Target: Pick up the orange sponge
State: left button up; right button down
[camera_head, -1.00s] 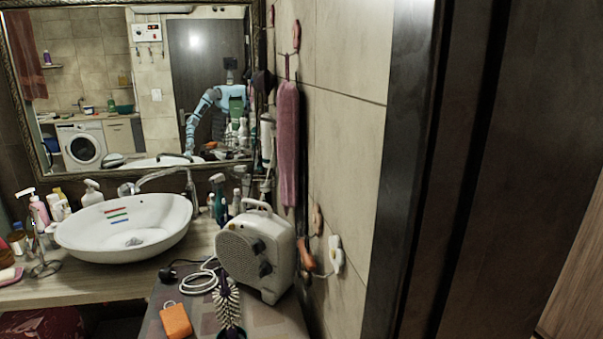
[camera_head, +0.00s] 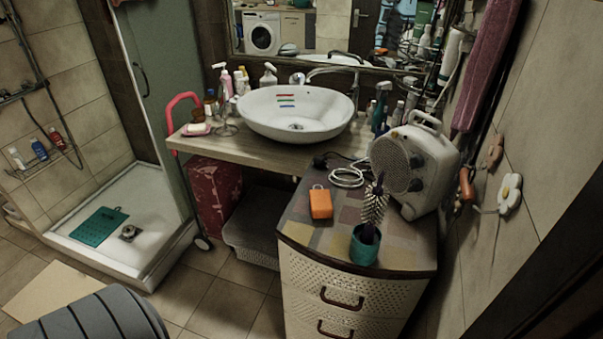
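The orange sponge (camera_head: 320,203) lies on the patterned top of a small drawer cabinet (camera_head: 300,232), near its left side. It is a small upright-looking block shape with a dark spot near its upper edge. Nothing covers it. A teal cup (camera_head: 364,246) holding a bottle brush (camera_head: 374,208) stands to its right and nearer to me. Neither of my grippers is in view, so nothing of mine is near the sponge.
A white fan heater (camera_head: 414,165) stands right of the sponge, with its coiled white cable (camera_head: 347,178) behind the sponge. A white basin (camera_head: 296,112) sits on the wooden counter (camera_head: 255,150) behind. A grey ribbed object (camera_head: 90,318) is at the lower left. Tiled floor (camera_head: 215,305) is open left of the cabinet.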

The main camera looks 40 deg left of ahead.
aim_at(320, 202)
jog(key=z, duration=0.05)
jog(key=k, duration=0.6)
jog(key=u, duration=1.9)
jog(key=i, duration=0.5)
jog(key=u, duration=0.05)
